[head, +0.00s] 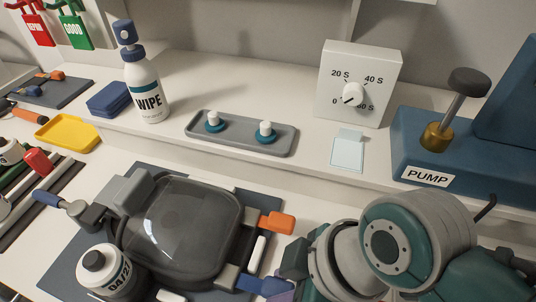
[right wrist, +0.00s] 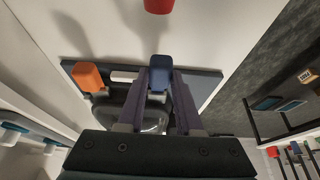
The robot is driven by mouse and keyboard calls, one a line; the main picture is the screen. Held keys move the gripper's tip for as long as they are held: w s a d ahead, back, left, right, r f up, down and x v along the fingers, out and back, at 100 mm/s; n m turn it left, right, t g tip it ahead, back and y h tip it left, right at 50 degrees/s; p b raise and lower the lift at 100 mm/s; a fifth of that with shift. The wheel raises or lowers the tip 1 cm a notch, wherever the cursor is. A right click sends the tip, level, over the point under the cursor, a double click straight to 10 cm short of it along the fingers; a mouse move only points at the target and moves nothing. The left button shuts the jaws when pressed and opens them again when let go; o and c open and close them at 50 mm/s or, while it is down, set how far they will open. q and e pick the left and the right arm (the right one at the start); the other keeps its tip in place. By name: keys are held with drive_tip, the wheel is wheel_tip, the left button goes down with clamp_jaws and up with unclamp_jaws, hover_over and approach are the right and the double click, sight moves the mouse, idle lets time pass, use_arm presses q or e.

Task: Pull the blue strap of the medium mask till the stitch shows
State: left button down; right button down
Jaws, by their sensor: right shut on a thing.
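A dark grey mask (head: 180,230) with a large clear visor lies on a dark mat; no size mark is readable. A blue strap end (head: 265,287) sticks out at its lower right. My right gripper is shut on this blue strap end; in the right wrist view the blue end (right wrist: 159,79) sits between its purple fingers (right wrist: 160,88). In the head view the arm mostly hides that gripper. No stitch can be made out. An orange strap end (head: 278,222) is at the mask's right, another blue end (head: 45,198) at its left. My left gripper is not in view.
A canister marked 04/27 (head: 107,272) stands at the mask's lower left. Behind are a WIPE bottle (head: 147,88), a grey tray (head: 240,135) with two valves, a timer box (head: 356,85) and a blue pump (head: 425,155). A yellow tray (head: 68,133) is at left.

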drive_tip(key=shift+s+d+r+p, duration=0.1)
drive_tip(key=shift+s+d+p, duration=0.15)
drive_tip(key=shift+d, duration=0.4)
drive_tip(key=shift+s+d+p, duration=0.1)
drive_tip(key=shift+s+d, duration=0.1)
drive_tip(key=shift+d, duration=0.4)
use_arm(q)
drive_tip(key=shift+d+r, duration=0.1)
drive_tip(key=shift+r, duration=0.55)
use_arm(e)
drive_tip(key=c, duration=0.6)
unclamp_jaws()
drive_tip(key=shift+o, duration=0.2)
